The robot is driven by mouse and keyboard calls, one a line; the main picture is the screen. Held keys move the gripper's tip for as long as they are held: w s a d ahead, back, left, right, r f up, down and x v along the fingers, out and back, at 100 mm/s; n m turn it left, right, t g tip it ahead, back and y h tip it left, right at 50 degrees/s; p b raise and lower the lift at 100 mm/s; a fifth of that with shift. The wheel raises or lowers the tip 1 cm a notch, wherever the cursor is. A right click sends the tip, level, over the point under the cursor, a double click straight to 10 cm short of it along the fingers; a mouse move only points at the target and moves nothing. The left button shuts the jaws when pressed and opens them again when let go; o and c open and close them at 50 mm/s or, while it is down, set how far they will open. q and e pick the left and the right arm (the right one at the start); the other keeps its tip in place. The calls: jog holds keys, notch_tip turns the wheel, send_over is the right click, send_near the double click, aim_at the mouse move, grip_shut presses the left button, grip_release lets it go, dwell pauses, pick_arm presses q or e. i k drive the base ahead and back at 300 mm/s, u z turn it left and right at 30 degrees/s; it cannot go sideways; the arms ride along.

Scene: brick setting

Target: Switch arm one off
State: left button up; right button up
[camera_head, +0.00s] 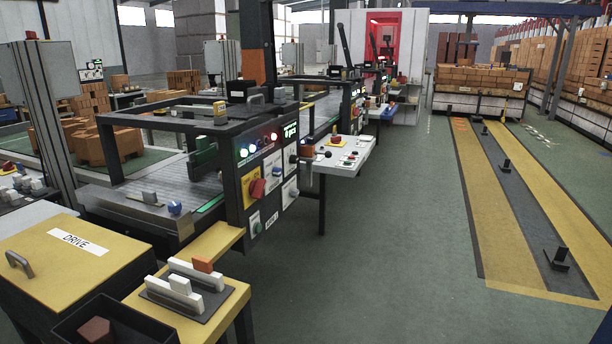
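A dark control panel (268,180) stands on the front side of the nearest machine, left of the picture's middle. It carries a red rotary switch (257,188) on a yellow backing, and I cannot tell its exact setting. A small green-lit display (291,131) and a row of lit lamps (254,149), white, green and red, sit along its top. Neither of my grippers is in view.
A yellow-topped cabinet marked DRIVE (60,262) and a yellow stand with white blocks (190,285) fill the near left. A white console table (340,155) lies beyond the panel. Green floor (390,260) is clear right of it; low black posts (557,258) stand on the striped lane.

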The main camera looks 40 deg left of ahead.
aim_at(256, 189)
jog(key=i, duration=3.2)
jog(key=u, duration=3.1)
